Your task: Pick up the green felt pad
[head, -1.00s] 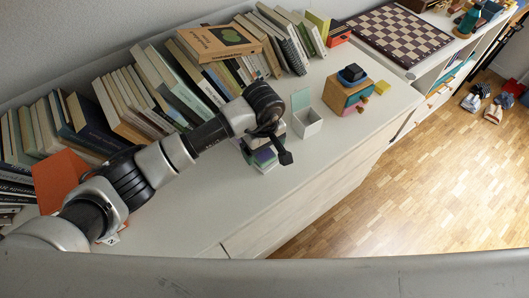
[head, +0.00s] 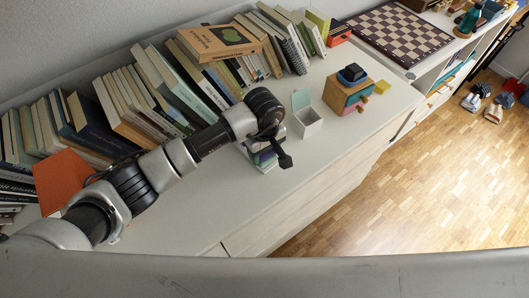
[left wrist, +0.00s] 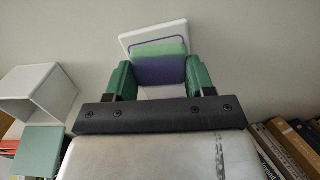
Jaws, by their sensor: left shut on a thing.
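My left gripper (head: 264,147) is over a small stack on the white cabinet top. In the left wrist view its green-sided fingers (left wrist: 159,72) are shut on the pad stuff between them. The green felt pad (left wrist: 160,47) shows at the fingertips as a light green band. A purple piece (left wrist: 160,70) lies against it between the fingers; I cannot tell whether both are gripped. A white square piece (left wrist: 172,30) with a purple outline lies behind them. In the head view the arm hides part of the stack (head: 266,161). My right gripper is not in view.
A white open box (head: 308,123) with a pale green flap stands just right of the stack. A wooden toy block with drawers (head: 345,97) is farther right. Books (head: 150,95) line the wall behind. The front part of the cabinet top (head: 215,205) is clear.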

